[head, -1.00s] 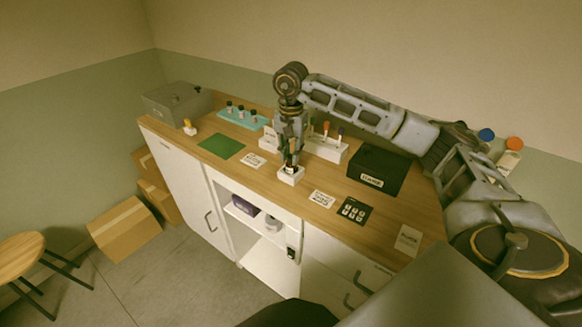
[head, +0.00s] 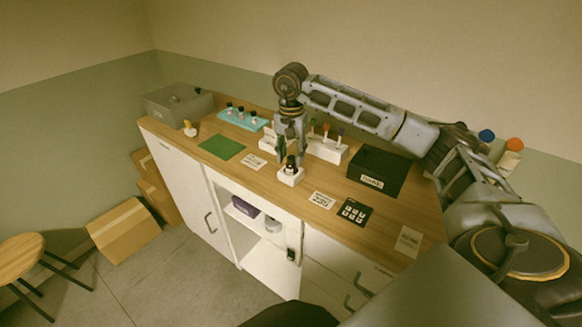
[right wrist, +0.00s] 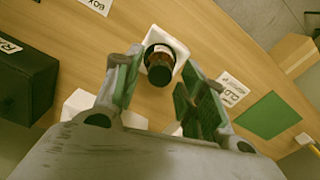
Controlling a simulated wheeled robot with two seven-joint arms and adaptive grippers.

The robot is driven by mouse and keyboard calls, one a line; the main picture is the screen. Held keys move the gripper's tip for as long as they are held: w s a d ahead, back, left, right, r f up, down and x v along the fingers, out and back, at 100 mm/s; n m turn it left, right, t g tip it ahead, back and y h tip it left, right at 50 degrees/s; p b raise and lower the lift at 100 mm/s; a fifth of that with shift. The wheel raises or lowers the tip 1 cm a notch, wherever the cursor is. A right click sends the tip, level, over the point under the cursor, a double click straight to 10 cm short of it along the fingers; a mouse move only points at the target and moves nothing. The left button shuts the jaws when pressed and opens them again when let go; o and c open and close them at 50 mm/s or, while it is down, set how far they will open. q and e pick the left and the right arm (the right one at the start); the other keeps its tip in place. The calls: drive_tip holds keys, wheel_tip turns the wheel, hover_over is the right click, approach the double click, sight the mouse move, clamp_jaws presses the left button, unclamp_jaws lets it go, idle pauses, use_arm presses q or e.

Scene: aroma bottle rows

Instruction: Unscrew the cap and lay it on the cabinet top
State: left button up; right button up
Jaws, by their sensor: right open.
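A small dark bottle with a black cap (head: 290,164) stands upright in a white block (head: 289,178) near the front edge of the wooden cabinet top (head: 235,174). In the right wrist view the black cap (right wrist: 159,74) is seen from above, on the bottle, in the white block (right wrist: 176,44). My right gripper (head: 285,150) is open and empty, just behind the bottle in the head view. In the wrist view its green-padded fingers (right wrist: 160,92) stand apart on either side of the cap, with gaps. My left gripper is not in view.
A white rack (head: 327,150) with several colored-top bottles stands behind. A black box (head: 380,168) is to the right and a teal tray (head: 241,119) of bottles to the back left.

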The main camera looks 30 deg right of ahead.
drive_tip(key=shift+m, duration=2.3)
drive_tip(key=shift+m+p, duration=0.35)
drive_tip(key=shift+m, duration=1.85)
drive_tip(key=shift+m+p, duration=0.3)
drive_tip(key=shift+m, duration=4.3)
clamp_jaws()
